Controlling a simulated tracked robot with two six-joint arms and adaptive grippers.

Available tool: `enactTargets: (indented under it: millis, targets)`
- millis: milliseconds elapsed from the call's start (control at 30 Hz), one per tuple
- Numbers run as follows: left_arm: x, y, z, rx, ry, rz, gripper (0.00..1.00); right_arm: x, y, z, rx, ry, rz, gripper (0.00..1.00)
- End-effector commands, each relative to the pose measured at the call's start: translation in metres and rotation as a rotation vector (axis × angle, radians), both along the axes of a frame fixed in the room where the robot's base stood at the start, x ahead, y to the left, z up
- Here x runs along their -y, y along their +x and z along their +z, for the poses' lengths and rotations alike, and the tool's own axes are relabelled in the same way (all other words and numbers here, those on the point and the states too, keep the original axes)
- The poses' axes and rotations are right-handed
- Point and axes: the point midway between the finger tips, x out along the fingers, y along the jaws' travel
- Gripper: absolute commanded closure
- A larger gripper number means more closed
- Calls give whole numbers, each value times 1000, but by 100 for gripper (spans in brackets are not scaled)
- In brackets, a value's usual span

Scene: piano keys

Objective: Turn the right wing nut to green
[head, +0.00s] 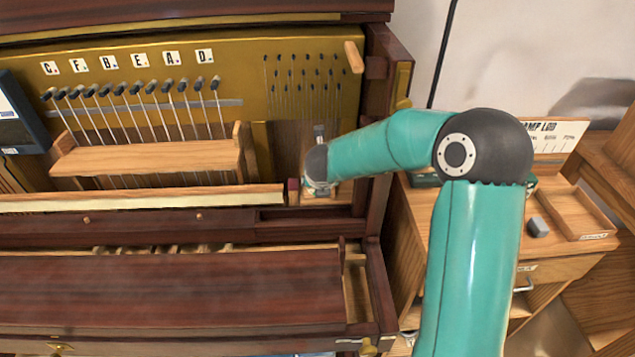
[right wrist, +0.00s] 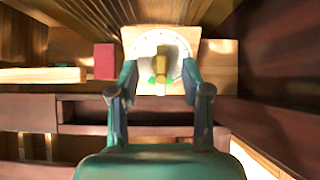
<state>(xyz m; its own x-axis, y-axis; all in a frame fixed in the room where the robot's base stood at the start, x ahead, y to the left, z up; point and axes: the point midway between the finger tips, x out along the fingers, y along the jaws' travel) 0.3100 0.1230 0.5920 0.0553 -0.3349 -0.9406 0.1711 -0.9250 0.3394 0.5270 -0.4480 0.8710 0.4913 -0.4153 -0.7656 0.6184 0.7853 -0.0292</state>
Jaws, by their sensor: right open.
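The brass wing nut (right wrist: 161,62) stands upright in the middle of a round white dial (right wrist: 143,48) in the right wrist view. Green marks (right wrist: 169,80) show low on the dial, close below the nut. The dial is on a light wooden block (right wrist: 217,62). My right gripper (right wrist: 160,76) is open, one finger on each side of the nut, with gaps showing between fingers and nut. In the head view my right gripper (head: 319,160) is at the right end of the piano's inside, and my wrist hides the nut. My left gripper is not in view.
A red block (right wrist: 104,61) sits left of the dial, beside a wooden rail (right wrist: 40,75). The piano's dark side post (head: 376,130) stands close right of my gripper. A side cabinet (head: 560,240) stands right.

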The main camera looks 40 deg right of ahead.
Motion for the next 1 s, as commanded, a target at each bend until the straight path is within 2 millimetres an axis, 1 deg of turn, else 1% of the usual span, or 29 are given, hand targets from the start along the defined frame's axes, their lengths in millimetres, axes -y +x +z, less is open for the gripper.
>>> enactTargets:
  millis: [1000]
  targets:
    - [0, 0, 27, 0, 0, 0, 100, -24, -28, 46, 0, 1, 1, 52]
